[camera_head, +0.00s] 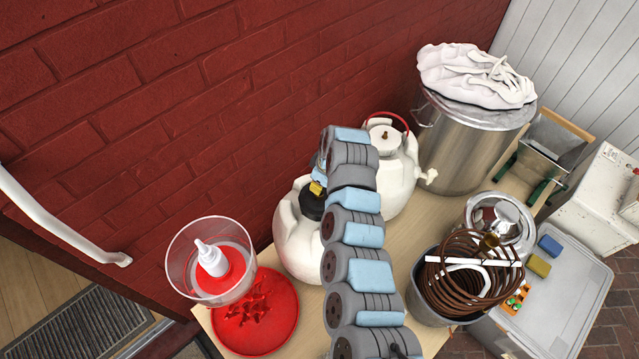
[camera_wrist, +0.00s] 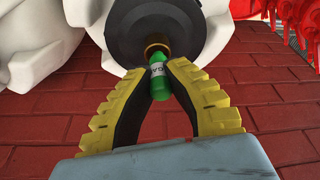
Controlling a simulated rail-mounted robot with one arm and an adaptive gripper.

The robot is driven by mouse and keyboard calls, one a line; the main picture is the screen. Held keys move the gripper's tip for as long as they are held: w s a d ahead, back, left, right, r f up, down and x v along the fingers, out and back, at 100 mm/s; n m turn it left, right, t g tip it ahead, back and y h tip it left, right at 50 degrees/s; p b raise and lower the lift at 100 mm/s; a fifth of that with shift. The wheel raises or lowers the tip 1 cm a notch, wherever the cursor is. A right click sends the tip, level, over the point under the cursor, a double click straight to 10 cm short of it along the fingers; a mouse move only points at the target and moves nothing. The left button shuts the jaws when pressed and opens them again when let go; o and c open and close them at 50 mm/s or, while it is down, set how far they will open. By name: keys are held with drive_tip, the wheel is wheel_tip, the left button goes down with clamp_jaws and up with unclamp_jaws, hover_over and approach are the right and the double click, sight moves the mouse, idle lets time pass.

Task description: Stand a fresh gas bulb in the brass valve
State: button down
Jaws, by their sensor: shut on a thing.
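A small green gas bulb (camera_wrist: 160,84) with a pale label is between the yellow-padded fingers of my gripper (camera_wrist: 158,68), which is shut on it. The bulb is in line with the brass valve (camera_wrist: 156,46) and its far end meets or nearly meets it; I cannot tell how deep it sits. The valve is on the black cap (camera_wrist: 125,25) of a white round keg (camera_wrist: 40,45). In the head view, a yellow bit of my gripper (camera_head: 317,188) shows by the black cap (camera_head: 311,206) of the left white keg (camera_head: 292,238); my arm hides the bulb and valve.
A second white keg (camera_head: 402,170) with a red handle stands behind right. A red tray (camera_head: 270,310) with a clear-walled vessel (camera_head: 212,262) is at left. A bucket with a brown coil (camera_head: 465,275) and a steel pot (camera_head: 465,150) are at right. The brick wall (camera_head: 200,100) is close behind.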

drive_tip(key=shift+f, duration=0.55)
drive_tip(key=c, duration=1.1)
unclamp_jaws()
drive_tip(key=shift+r, duration=0.1)
drive_tip(key=v, duration=1.2)
